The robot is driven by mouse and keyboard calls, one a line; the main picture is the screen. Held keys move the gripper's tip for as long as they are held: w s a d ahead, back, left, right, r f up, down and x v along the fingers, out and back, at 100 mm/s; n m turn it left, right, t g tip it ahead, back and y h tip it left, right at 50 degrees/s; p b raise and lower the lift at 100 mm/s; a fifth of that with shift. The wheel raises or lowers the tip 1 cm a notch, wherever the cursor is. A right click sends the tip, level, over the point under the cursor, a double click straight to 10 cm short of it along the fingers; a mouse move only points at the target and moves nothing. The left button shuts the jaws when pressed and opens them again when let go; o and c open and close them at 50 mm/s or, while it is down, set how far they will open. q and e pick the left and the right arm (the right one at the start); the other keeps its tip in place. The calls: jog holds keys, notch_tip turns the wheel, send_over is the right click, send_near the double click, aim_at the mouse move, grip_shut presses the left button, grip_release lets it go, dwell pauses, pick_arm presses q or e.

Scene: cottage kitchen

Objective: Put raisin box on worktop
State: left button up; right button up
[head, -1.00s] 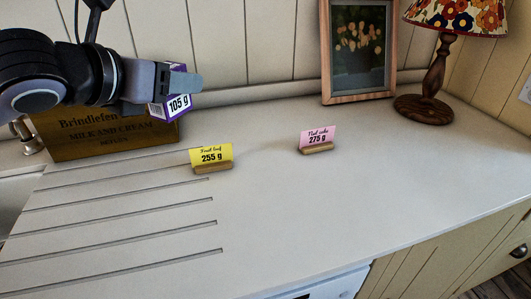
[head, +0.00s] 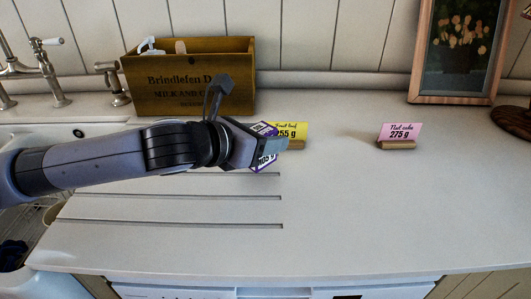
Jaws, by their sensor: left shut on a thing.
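The raisin box is a small purple and white box (head: 266,162) marked with a weight in grams. It is tilted in the jaws of my left gripper (head: 262,150), which is shut on it and hides part of it. The box shows above the pale worktop (head: 370,215), in front of a yellow card. I cannot tell whether it touches the worktop. My right gripper is out of view.
The yellow card (head: 294,131) is partly covered by the box and gripper. A pink card (head: 401,134) stands to its right. A wooden crate (head: 190,98) is behind the arm, and a picture frame (head: 418,80) leans at the back right. The front right worktop is clear.

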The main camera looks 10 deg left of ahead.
pick_arm(q)
notch_tip(320, 180, down, 3)
jog(key=shift+r, duration=0.1)
jog(key=shift+f, duration=0.25)
jog(key=o, duration=1.1)
jog(key=shift+r, duration=0.1)
